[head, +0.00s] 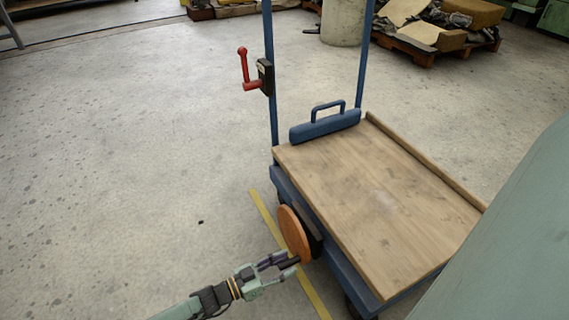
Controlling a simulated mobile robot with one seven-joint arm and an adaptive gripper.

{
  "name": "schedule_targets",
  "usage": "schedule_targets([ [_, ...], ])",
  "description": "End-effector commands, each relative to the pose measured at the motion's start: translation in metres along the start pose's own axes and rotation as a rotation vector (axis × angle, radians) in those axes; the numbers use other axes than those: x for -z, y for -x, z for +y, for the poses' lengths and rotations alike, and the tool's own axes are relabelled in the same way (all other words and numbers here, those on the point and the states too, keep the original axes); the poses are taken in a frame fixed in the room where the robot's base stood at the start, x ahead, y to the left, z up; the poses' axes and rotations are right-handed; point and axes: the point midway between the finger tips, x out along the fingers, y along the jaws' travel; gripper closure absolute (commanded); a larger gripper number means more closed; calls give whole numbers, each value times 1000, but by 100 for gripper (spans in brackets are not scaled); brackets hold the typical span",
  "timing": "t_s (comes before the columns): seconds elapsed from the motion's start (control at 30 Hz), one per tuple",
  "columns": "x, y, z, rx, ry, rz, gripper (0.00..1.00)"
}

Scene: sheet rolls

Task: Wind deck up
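The deck (385,205) is a flat wooden board on a blue wheeled cart frame (340,268), with no load on it. A red crank handle (244,68) on a dark box (265,78) is fixed to the left blue post, with its arm pointing up. An orange disc (294,233) with a dark mount sits on the cart's left side, below deck level. My gripper (287,262) is at the disc's lower edge, well below the crank. Whether it touches the disc, and how far its fingers are apart, cannot be made out.
Two blue posts (365,55) rise at the deck's far end, with a blue handled bar (326,124) between them. A yellow line (262,212) runs along the floor beside the cart. A loaded pallet (425,52) and a pale cylinder (344,22) stand behind. The floor at left is clear.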

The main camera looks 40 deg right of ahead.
Motion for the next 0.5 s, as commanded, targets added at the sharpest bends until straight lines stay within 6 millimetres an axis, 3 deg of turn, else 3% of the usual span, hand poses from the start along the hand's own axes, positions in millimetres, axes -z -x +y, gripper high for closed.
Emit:
schedule_targets([
  [0.3, 0, -3, 0, 0, 0, 0, 63],
  [0.5, 0, -3, 0, 0, 0, 0, 76],
])
